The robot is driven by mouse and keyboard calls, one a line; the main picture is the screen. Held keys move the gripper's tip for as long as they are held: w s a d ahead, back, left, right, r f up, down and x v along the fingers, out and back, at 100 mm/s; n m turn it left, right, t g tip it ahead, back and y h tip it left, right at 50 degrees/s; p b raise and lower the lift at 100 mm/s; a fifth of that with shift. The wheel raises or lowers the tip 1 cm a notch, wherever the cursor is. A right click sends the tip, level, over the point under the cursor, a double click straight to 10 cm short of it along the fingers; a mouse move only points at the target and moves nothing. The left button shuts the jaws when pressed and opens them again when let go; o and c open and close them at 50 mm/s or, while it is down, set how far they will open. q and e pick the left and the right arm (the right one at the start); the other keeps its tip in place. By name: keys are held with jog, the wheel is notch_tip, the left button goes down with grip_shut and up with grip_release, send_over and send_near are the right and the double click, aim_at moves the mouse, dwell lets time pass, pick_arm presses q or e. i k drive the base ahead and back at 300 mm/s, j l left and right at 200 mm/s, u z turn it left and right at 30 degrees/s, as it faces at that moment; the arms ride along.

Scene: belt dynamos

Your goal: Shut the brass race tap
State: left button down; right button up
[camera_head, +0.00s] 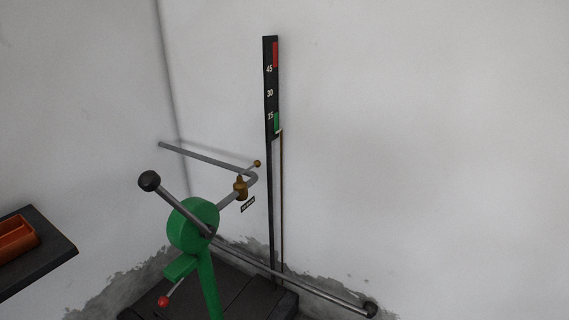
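The brass tap (241,188) sits on a thin grey pipe (207,158) just behind the green wheel housing, near the middle of the head view. A small brass knob (257,163) on a short stem shows just above and right of the tap body. Neither of my grippers is in view.
A green machine (193,226) carries a long bar with dark ball ends and a red-knobbed lever (164,301). A tall black gauge (271,90) stands behind. A dark shelf (50,247) with an orange tray (14,256) is at left.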

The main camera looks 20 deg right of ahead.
aim_at(257, 164)
jog(key=i+l+u, duration=0.1)
jog(key=l, duration=0.25)
jog(key=i+l, duration=0.3)
jog(key=i+l+u, duration=0.15)
jog(key=l, duration=0.25)
jog(key=i+l, duration=0.2)
jog(key=l, duration=0.15)
jog(key=i+l+u, duration=0.15)
jog(key=l, duration=0.2)
